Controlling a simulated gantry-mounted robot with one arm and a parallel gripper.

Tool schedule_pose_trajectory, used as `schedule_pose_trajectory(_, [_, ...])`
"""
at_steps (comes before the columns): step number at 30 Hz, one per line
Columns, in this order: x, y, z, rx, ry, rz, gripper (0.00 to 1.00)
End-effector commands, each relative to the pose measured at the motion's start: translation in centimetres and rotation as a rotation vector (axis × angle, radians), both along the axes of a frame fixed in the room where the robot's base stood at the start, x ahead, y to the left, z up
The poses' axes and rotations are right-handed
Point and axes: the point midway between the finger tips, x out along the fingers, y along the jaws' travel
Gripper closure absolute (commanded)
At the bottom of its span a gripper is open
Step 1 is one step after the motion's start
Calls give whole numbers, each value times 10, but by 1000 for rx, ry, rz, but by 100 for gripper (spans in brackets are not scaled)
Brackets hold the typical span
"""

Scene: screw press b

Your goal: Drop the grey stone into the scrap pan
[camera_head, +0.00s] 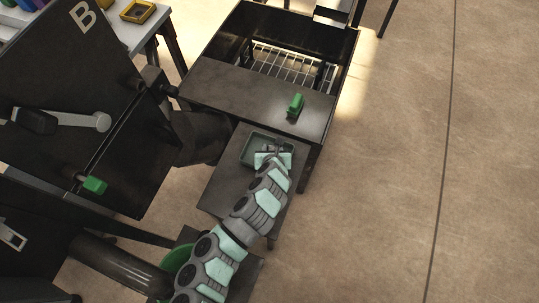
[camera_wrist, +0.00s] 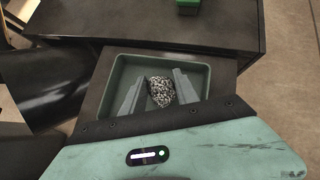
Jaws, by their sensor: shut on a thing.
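The grey stone (camera_wrist: 160,92), speckled and rough, is between the two fingers of my gripper (camera_wrist: 160,74) in the wrist view. My gripper is shut on it. A shallow grey-green rectangular pan (camera_wrist: 160,60) lies behind the stone and fingers in that view; I cannot tell whether the stone is above its floor or touching it. In the head view my gripper (camera_head: 270,152) is over the same pan (camera_head: 248,150), which sits on a dark shelf. The stone is hidden by my arm there. No label shows which container is the scrap pan.
A dark cabinet (camera_head: 235,95) with a wire rack and a green handle (camera_head: 296,104) stands just beyond the pan. A large black panel marked B (camera_head: 85,100) is to the left. A round green container (camera_head: 178,258) is partly hidden by my arm. Open floor lies right.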

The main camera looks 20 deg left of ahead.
Motion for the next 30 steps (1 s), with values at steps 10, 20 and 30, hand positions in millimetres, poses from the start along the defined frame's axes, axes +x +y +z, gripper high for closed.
schedule_pose_trajectory(10, [0,0,0,0,0,0,38])
schedule_pose_trajectory(20, [-2,-1,4,0,-1,-1,38])
schedule_pose_trajectory(30, [-36,-17,42,2,0,-3,38])
